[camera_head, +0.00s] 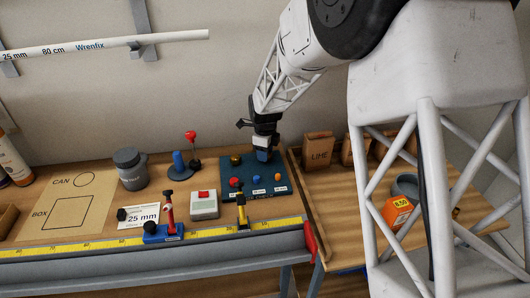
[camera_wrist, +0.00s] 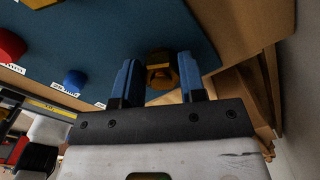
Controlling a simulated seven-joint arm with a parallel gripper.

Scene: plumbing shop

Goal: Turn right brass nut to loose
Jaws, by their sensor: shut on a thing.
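The right brass nut (camera_wrist: 160,66) sits on the blue board and shows between my two blue fingertips in the wrist view. My gripper (camera_wrist: 158,72) is shut on it, one finger on each side. In the head view my gripper (camera_head: 263,154) points down over the back right of the board (camera_head: 247,191) and hides this nut. The left brass nut (camera_head: 236,160) stands uncovered at the board's back left. How far the right nut is turned cannot be told.
In front on the board are red (camera_head: 235,182), blue (camera_head: 256,179) and orange (camera_head: 277,177) knobs. A wooden ledge (camera_head: 305,209) and the LIME bag (camera_head: 319,148) are on the right.

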